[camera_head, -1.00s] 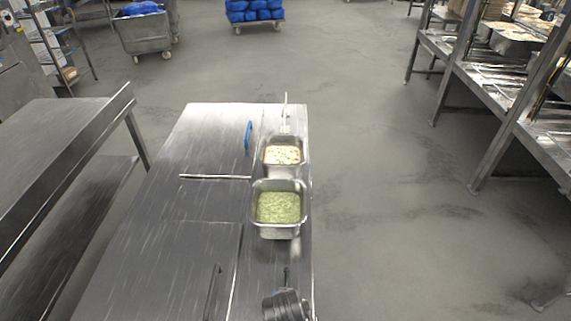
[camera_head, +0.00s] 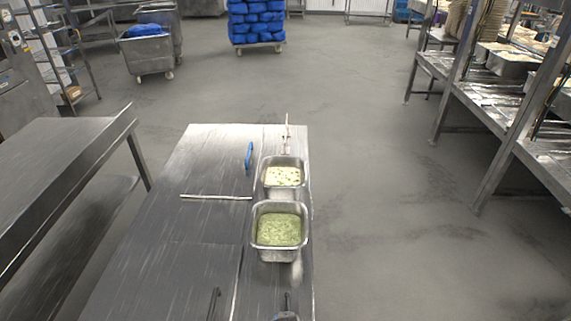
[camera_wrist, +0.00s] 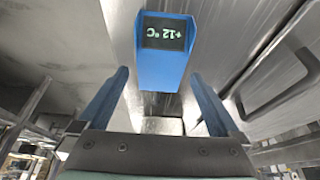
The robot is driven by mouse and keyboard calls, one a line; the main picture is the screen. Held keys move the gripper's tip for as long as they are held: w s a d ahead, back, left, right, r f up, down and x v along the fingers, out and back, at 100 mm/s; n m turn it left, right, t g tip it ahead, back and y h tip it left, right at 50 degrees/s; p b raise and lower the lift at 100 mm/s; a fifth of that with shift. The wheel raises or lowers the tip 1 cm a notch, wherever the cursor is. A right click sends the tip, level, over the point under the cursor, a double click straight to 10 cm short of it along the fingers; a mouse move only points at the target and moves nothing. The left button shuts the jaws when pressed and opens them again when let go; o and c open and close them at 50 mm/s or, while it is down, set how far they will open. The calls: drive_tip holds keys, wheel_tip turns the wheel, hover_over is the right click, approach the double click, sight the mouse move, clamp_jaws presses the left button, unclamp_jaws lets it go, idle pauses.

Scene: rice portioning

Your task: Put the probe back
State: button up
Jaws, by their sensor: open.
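The probe (camera_wrist: 165,66) is a blue unit with a dark display reading +12 °C, upside down in the wrist view. My gripper (camera_wrist: 160,76) is open, one finger on each side of the probe's lower part, with visible gaps. I cannot tell whether the probe touches anything behind it. In the head view, a small blue object (camera_head: 249,157) lies on the steel table (camera_head: 200,160); its kind is unclear. My gripper's fingers are not visible there.
Two metal pans stand along the table's right side, one with pale food (camera_head: 283,176) and a nearer one with green food (camera_head: 279,230). A thin rod (camera_head: 215,197) lies left of them. A dark handle (camera_wrist: 275,90) is right of my gripper.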

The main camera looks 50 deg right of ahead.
drive_tip(key=v, duration=1)
drive_tip(key=shift+r, duration=0.2)
drive_tip(key=w+a+r+n+t+h, duration=0.15)
drive_tip(key=w+r+t, duration=0.35)
drive_tip(key=r, duration=0.5)
drive_tip(key=w+a+r+n+t, duration=0.2)
drive_tip(key=w+a+r+t, duration=0.1)
drive_tip(key=w+r, duration=0.55)
drive_tip(key=w+a+r+n+t, duration=0.2)
drive_tip(key=w+r+t, duration=0.2)
drive_tip(key=r, duration=0.7)
drive_tip(key=a+r+n+t+y, duration=0.1)
drive_tip(key=a+r+t, duration=0.25)
drive_tip(key=r, duration=0.45)
drive_tip(key=a+r+n+t, duration=0.15)
drive_tip(key=a+r, duration=0.25)
drive_tip(key=r, duration=0.4)
drive_tip(key=s+a+r+t+y, duration=0.1)
drive_tip(key=s+a+r+t, duration=0.1)
drive_tip(key=r, duration=0.3)
drive_tip(key=s+a+r+n+t+y, duration=0.1)
drive_tip(key=s+a+r+t, duration=0.1)
drive_tip(key=s+r+t, duration=0.1)
drive_tip(key=s+a+r+n+t+y, duration=0.1)
drive_tip(key=s+a+r+t+y, duration=0.1)
drive_tip(key=s+r, duration=0.3)
wheel_tip(320, 180, up, 3)
drive_tip(key=shift+a+f, duration=0.1)
drive_tip(key=shift+a, duration=0.45)
